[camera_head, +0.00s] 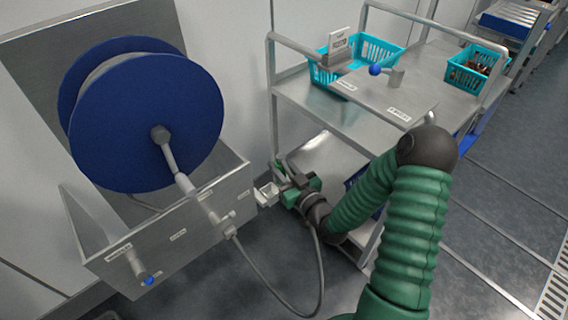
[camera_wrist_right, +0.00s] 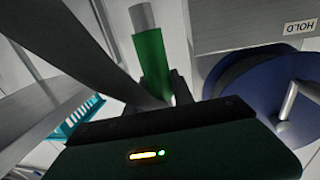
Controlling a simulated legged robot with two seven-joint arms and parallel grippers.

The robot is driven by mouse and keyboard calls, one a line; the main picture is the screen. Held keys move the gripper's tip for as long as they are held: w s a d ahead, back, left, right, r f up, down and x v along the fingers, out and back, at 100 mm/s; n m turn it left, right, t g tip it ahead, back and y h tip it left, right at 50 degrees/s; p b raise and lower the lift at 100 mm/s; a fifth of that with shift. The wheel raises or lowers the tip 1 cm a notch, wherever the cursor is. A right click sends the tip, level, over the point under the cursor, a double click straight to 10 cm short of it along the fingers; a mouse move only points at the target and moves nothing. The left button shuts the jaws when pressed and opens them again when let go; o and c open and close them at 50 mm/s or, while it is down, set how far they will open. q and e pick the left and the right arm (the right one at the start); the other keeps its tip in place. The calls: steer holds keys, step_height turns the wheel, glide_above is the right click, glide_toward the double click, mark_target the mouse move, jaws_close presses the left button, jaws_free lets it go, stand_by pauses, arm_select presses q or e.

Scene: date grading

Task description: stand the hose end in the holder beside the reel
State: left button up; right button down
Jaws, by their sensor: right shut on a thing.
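The blue reel (camera_head: 143,115) stands at left on a steel housing with a crank handle in front. A small white cup-like holder (camera_head: 266,194) sits at the housing's right end. My right gripper (camera_head: 286,178) is just right of the holder, shut on the hose end. In the right wrist view the hose end (camera_wrist_right: 152,62) is a green sleeve with a grey tip, between the fingers. The grey hose (camera_head: 318,280) hangs in a loop from the housing up to my gripper. The hose end appears apart from the holder, though the gripper partly hides it. My left gripper is not in view.
A steel trolley (camera_head: 345,118) stands right of the reel, its lower shelf close behind my right gripper. It carries turquoise baskets (camera_head: 375,50) and a blue-knobbed lever (camera_head: 376,70). A blue-tipped knob (camera_head: 148,280) sticks out of the housing front.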

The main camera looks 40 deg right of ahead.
arm_select(q)
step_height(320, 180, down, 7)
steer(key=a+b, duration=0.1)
steer(key=b, duration=0.5)
steer(key=shift+b, duration=0.3)
arm_select(e)
steer(key=w+f, duration=0.6)
steer(key=f, duration=0.1)
steer(key=shift+a, duration=0.4)
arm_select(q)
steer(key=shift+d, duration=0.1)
arm_select(e)
steer(key=shift+d+f, duration=0.15)
steer(key=shift+d, duration=0.05)
steer(key=shift+a, duration=0.1)
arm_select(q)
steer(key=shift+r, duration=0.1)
arm_select(e)
steer(key=shift+s+a, duration=0.1)
